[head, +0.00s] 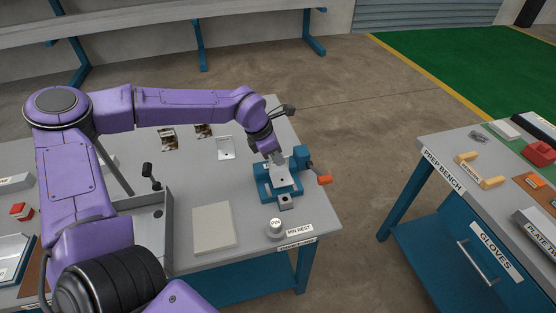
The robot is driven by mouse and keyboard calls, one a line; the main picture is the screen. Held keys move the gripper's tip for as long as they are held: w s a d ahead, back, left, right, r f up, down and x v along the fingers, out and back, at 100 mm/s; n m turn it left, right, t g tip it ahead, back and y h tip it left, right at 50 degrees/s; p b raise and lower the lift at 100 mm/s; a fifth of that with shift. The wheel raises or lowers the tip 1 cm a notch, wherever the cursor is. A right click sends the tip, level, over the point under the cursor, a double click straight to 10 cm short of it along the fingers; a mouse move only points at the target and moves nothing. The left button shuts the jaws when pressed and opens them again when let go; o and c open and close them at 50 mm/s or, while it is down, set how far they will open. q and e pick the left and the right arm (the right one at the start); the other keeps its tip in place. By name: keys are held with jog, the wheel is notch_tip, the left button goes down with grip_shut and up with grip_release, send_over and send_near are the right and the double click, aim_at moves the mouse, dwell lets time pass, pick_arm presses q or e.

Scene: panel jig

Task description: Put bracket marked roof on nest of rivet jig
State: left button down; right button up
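The rivet jig (265,189) is a teal fixture with an orange-tipped handle, near the right edge of the grey table. A pale metal bracket (284,180) with a dark hole shows at the jig's nest, its flat part over the middle of the jig. I cannot tell if it is fully seated, and no marking on it is readable. My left gripper (275,157) points down at the back of this bracket, touching or almost touching it. Whether its fingers are closed on it is too small to tell. A second pale bracket (225,150) stands behind and left of the jig; its label is unreadable. My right gripper is out of view.
A pin (275,227) stands by the PIN REST label at the front right. A pale flat panel (213,226) lies left of it. A grey tray (168,205) is beside my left arm. Two dark patterned pieces (168,140) (204,131) lie farther back. The prep bench (430,146) stands right, across a floor gap.

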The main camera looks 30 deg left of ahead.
pick_arm(q)
jog(key=shift+s+f, duration=0.15)
jog(key=shift+f, duration=0.65)
jog(key=shift+s+f, duration=0.2)
jog(key=shift+s, duration=0.3)
jog(key=shift+w+f, duration=0.15)
jog(key=shift+w, duration=0.05)
jog(key=c, duration=1.3)
grip_release()
jog(key=shift+s, duration=0.1)
jog(key=v, duration=1.2)
